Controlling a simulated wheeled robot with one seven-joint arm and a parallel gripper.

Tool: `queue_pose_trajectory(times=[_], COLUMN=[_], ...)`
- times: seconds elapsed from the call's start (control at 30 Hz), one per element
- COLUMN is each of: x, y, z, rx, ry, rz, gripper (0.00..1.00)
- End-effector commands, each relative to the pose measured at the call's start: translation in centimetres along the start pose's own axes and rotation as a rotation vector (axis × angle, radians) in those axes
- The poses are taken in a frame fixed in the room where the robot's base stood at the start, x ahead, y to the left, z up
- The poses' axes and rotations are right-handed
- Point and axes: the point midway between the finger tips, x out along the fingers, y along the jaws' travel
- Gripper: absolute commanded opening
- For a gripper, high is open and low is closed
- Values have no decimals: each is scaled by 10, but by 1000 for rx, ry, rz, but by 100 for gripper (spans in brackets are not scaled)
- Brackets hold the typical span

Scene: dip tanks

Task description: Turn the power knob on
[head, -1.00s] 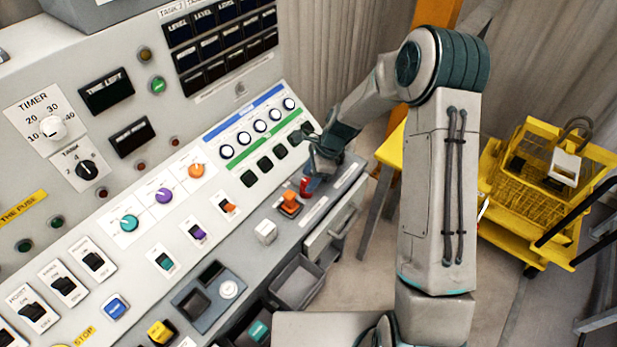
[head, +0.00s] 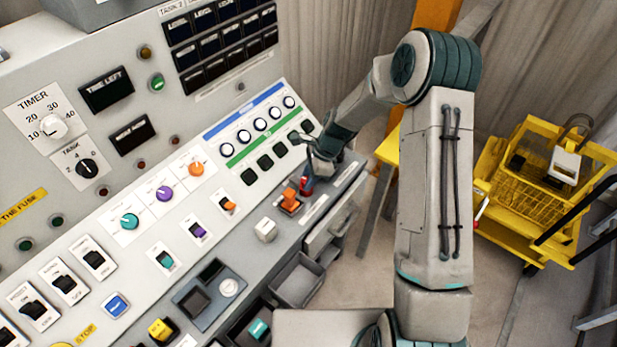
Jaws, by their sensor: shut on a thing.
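My gripper (head: 308,176) is at the right end of the console's lower ledge, pointing down. It is shut on a small red piece (head: 306,184), which shows just below the wrist. My wrist hides part of it, so I cannot tell its full shape or how it is turned. No label reading power is legible, so I cannot confirm that this is the power knob. Just left of it, an orange handle (head: 289,196) stands on a dark base on the same ledge, apart from the gripper as far as I can see.
A white block-like control (head: 265,229) sits left of the orange handle. The sloped panel holds teal (head: 129,221), purple (head: 164,193) and orange (head: 196,168) knobs. A drawer (head: 328,230) is below the ledge. A yellow cart (head: 530,190) stands right, on the floor.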

Motion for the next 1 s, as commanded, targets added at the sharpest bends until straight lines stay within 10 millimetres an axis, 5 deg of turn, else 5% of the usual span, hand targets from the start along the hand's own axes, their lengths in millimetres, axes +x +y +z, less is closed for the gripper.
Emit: queue_pose_trajectory(times=[1.0], x=[2], y=[-6], z=[3], rx=[-774], ry=[1], rz=[318], gripper=[7])
